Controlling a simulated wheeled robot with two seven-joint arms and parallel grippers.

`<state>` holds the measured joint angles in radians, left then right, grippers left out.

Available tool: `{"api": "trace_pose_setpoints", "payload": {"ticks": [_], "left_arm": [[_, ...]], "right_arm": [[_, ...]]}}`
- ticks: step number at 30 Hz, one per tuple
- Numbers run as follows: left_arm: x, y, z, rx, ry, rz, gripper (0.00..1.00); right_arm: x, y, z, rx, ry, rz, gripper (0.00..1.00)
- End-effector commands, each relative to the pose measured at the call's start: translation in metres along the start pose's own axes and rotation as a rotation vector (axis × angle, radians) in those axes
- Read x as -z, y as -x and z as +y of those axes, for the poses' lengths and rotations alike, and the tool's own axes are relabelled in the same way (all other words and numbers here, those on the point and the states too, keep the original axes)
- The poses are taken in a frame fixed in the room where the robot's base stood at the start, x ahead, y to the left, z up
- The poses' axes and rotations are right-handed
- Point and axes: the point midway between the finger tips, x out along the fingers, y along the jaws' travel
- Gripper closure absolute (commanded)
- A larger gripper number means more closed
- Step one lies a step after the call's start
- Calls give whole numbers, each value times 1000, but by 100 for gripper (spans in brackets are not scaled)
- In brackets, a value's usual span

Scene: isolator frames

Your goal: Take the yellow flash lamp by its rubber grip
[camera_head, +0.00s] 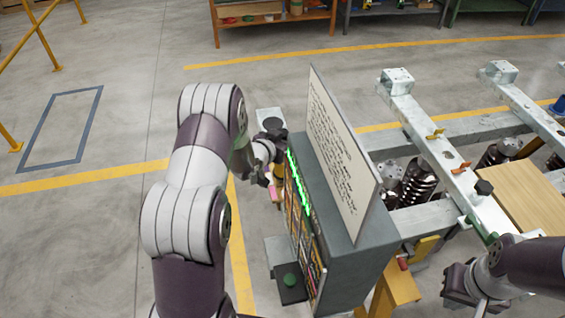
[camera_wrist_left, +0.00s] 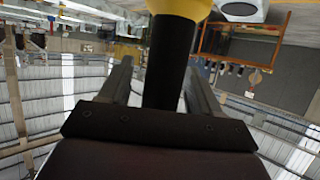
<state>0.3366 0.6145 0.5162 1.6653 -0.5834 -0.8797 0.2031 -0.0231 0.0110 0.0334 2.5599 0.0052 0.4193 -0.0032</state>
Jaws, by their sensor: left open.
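The yellow flash lamp (camera_wrist_left: 180,8) shows at the top of the left wrist view, cut off by the edge. Its black rubber grip (camera_wrist_left: 171,60) runs down between the two fingers of my left gripper (camera_wrist_left: 159,65). The fingers are open, with a gap visible on each side of the grip. In the head view my left gripper (camera_head: 265,158) is beside the left face of the grey cabinet, partly hidden by my arm, and I cannot make out the lamp there. My right gripper (camera_head: 463,287) is at the lower right; its finger opening is unclear.
The grey cabinet (camera_head: 352,268) carries an upright text board (camera_head: 338,150) on top. To its right is a metal frame (camera_head: 425,125) with coil springs (camera_head: 420,182) and a wooden board (camera_head: 520,195). Shelves (camera_head: 275,22) stand at the back.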

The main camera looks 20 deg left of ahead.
Motion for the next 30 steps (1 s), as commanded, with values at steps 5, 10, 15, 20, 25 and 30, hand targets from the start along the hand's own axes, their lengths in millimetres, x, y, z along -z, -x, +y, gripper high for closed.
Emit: {"api": "trace_pose_setpoints", "payload": {"ticks": [5,10,15,20,25,30], "left_arm": [[0,0,0,0,0,0,83],[0,0,0,0,0,-1,100],[0,0,0,0,0,-1,100],[-1,0,0,0,0,-1,100],[-1,0,0,0,0,-1,100],[-1,0,0,0,0,-2,100]], "right_arm": [[0,0,0,0,0,0,100],[0,0,0,0,0,0,100],[0,0,0,0,0,0,100],[0,0,0,0,0,0,100],[0,0,0,0,0,0,100],[0,0,0,0,0,0,100]]}}
